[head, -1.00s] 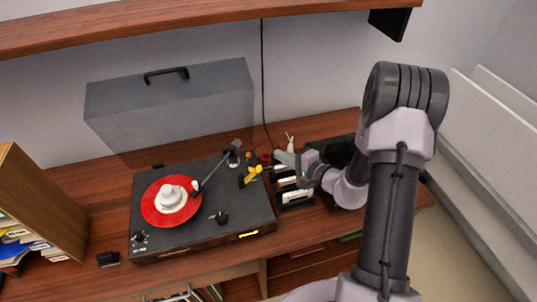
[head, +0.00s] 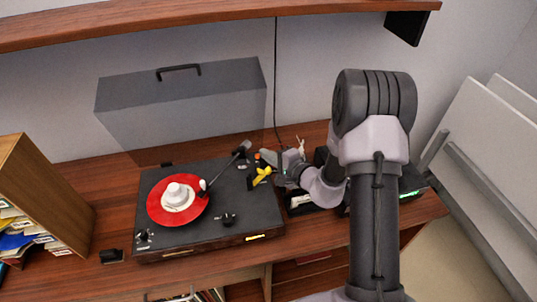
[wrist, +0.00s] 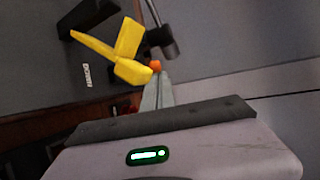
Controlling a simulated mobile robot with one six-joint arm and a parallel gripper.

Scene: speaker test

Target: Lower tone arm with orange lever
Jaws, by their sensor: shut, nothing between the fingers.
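The turntable (head: 245,210) sits on the wooden desk with a red record (head: 158,205) on it. Its tone arm (head: 222,170) reaches from the back right to the record's right edge; I cannot tell whether its tip touches. The small orange lever tip (head: 257,156) is at the back right, beside a yellow piece (head: 262,176). In the wrist view, the orange tip (wrist: 156,66) shows just beyond my gripper (wrist: 157,88), with the yellow piece (wrist: 128,45) to the left. My gripper is shut and empty, close to the orange tip; contact cannot be told.
A clear dust cover (head: 185,110) stands behind the turntable. A wooden file box (head: 45,195) is at the left, and a small black block (head: 111,256) lies near the front. A shelf (head: 200,18) runs above. Dark equipment (head: 412,182) stands right of my arm.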

